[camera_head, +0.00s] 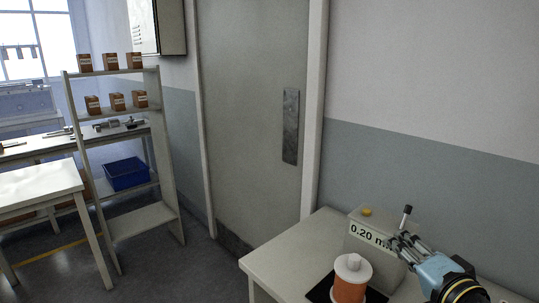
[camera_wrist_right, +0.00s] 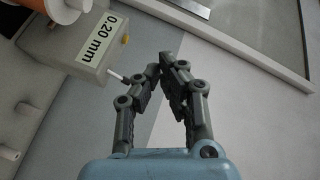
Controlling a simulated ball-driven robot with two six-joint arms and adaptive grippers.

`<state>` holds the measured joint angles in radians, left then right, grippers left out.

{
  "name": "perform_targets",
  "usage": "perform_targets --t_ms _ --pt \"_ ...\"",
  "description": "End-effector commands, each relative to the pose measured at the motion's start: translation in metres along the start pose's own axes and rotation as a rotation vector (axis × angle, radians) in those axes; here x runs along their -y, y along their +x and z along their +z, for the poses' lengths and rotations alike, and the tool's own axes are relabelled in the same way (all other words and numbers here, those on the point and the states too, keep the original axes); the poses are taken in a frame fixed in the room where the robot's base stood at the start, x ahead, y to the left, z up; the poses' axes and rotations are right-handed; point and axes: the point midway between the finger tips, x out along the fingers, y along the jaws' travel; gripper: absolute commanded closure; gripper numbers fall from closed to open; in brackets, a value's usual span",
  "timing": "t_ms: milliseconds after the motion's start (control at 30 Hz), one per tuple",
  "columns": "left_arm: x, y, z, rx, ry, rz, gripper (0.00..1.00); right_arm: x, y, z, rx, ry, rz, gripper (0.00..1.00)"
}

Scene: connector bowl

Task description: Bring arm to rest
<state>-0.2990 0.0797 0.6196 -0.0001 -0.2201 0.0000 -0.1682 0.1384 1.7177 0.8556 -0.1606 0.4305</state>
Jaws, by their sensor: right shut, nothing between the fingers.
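My right gripper (camera_head: 393,243) is at the lower right of the head view, in front of a grey box labelled "0.20 mm" (camera_head: 371,236) on the table. In the right wrist view its fingers (camera_wrist_right: 168,62) come together at the tips with nothing between them. The labelled box (camera_wrist_right: 92,38) shows at the upper left there. A thin lever with a dark knob (camera_head: 407,210) stands by the fingers in the head view; its exact distance from them is unclear. My left gripper is in neither view.
An orange and white spool-like object (camera_head: 350,284) stands on a dark pad on the table (camera_head: 283,254), close to the gripper. A yellow button (camera_head: 367,211) tops the box. A shelf with small brown boxes (camera_head: 117,101) and a blue bin (camera_head: 126,174) stands left of a door (camera_head: 250,110).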

Motion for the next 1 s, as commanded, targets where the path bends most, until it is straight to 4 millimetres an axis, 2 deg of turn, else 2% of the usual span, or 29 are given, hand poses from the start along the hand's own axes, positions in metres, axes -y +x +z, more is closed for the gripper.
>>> perform_targets --t_ms 33,100,233,467,800,1000 --pt "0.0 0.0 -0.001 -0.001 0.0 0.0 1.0 0.003 -0.019 0.025 0.112 -0.126 0.037 1.0" --pt "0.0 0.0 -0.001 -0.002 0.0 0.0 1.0 -0.001 -0.049 0.055 0.275 -0.325 0.109 1.0" --pt "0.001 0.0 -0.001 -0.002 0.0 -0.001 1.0 -0.017 -0.104 0.08 0.493 -0.608 0.254 1.0" --pt "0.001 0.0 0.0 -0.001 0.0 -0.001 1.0 -0.038 -0.181 0.077 0.712 -0.88 0.469 1.0" --pt "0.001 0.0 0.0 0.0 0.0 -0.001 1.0 -0.046 -0.28 0.047 0.921 -1.074 0.756 1.0" --pt "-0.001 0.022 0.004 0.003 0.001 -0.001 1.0 -0.111 -0.257 0.07 0.935 -1.06 0.765 1.0"
